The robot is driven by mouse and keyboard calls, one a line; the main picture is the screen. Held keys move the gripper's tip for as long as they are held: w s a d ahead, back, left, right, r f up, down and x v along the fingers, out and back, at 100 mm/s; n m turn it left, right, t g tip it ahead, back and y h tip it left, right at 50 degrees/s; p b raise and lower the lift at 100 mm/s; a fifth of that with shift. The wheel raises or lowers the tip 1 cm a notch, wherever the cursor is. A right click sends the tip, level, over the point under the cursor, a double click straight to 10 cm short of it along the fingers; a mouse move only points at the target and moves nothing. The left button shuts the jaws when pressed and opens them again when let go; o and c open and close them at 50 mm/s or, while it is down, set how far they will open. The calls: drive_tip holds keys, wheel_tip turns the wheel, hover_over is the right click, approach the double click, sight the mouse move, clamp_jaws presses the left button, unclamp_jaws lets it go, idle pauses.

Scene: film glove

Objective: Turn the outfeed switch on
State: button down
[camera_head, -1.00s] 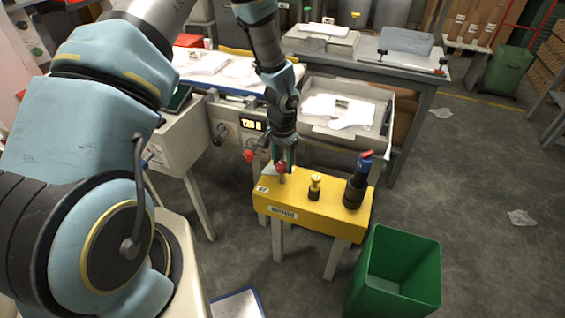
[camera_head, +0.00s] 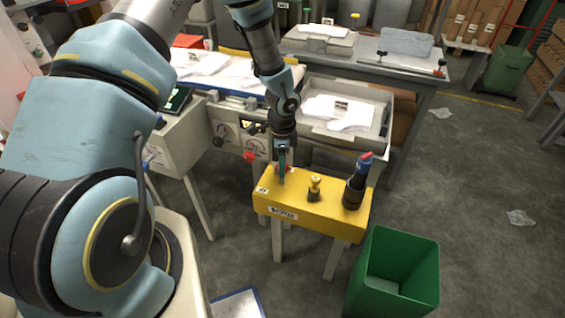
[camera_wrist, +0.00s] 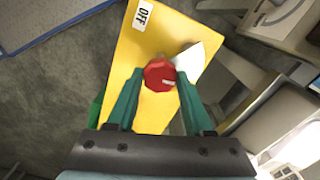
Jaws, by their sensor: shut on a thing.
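The yellow switch box (camera_head: 325,212) stands on legs in the middle of the head view, with a small label plate (camera_head: 284,213) on its front. The red switch knob (camera_wrist: 159,75) is on its top at the left end. My gripper (camera_head: 282,178) points down at this knob, and its teal fingers hide most of it in the head view. In the wrist view my gripper (camera_wrist: 159,82) is shut on the knob, one finger on each side. A white OFF label (camera_wrist: 143,14) shows on the yellow top. A pale plate lies beside the knob.
A small yellow-topped knob (camera_head: 314,187) and a dark post with a red and blue top (camera_head: 357,183) stand to the right on the box. A green bin (camera_head: 398,273) is in front right. A machine with white trays (camera_head: 340,122) stands behind.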

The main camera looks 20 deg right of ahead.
drive_tip(key=shift+m, duration=0.8)
drive_tip(key=shift+c, duration=1.4)
unclamp_jaws()
wheel_tip(320, 180, up, 11)
drive_tip(key=shift+b, duration=0.35)
drive_tip(key=shift+f, duration=0.1)
